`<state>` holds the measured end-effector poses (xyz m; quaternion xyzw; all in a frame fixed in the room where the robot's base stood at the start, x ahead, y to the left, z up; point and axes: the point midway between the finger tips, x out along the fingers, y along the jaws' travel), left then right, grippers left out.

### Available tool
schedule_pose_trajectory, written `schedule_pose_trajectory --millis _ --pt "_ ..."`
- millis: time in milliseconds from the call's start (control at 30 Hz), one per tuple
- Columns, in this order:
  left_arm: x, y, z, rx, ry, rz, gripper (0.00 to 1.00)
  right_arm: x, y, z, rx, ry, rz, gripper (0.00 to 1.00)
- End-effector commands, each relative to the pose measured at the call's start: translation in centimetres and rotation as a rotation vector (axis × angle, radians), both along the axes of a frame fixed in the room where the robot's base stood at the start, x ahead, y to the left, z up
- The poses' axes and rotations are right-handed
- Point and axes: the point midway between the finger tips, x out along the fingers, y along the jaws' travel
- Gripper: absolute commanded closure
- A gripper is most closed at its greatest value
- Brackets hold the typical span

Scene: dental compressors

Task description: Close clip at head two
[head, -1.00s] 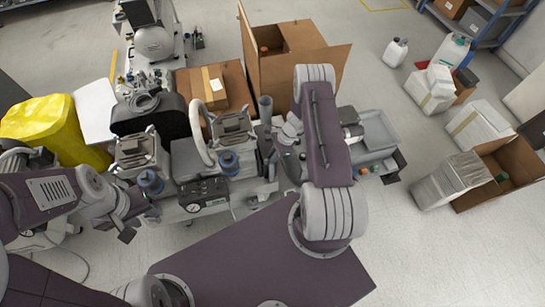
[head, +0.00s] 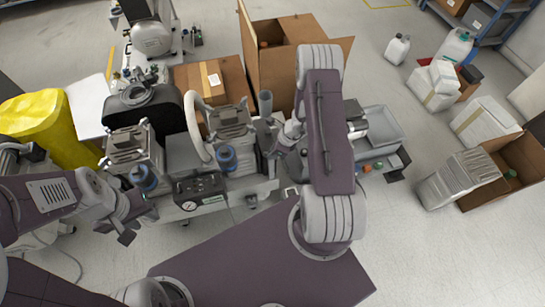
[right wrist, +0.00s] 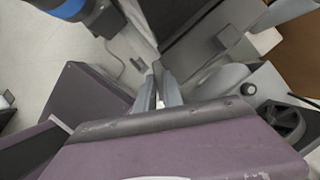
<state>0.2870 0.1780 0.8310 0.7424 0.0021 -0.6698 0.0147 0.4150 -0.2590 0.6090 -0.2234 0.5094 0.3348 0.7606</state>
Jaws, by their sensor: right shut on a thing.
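The compressor has two grey finned heads, a left one (head: 130,158) and a right one (head: 231,122), each with a blue-banded part beside it. I cannot tell which is head two. My right gripper (head: 272,150) is at the right side of the right head, largely hidden by my arm in the head view. In the right wrist view its narrow fingers (right wrist: 160,88) are close together, shut on a small part that looks like the clip, mostly hidden between them. My left gripper (head: 139,222) is in front of the left head, fingers apart and empty.
A black gauge panel (head: 198,188) sits at the compressor's front. A curved grey hose (head: 194,128) rises between the heads. Cardboard boxes (head: 283,65) stand behind. A grey tray (head: 381,128) is to the right, a yellow bag (head: 40,125) to the left. Floor at the right front is clear.

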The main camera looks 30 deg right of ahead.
Motion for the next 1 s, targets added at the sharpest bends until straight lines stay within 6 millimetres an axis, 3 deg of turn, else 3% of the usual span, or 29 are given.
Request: schedule_pose_trajectory --millis 33,400,700,1000 --pt "0.0 0.0 -2.4 0.0 0.0 0.0 0.64 0.1 0.0 -1.1 -0.001 -0.004 -0.043 1.0" --pt "0.0 0.0 -10.3 0.0 0.0 0.0 0.64 0.0 0.3 -1.0 0.0 -0.007 -0.394 1.0" --pt "0.0 0.0 -14.9 0.0 0.0 0.0 0.64 0.0 0.5 -0.7 0.001 -0.007 -0.676 1.0" --pt "0.0 0.0 -17.4 0.0 0.0 0.0 0.64 0.0 0.6 -0.3 0.001 -0.005 -0.914 1.0"
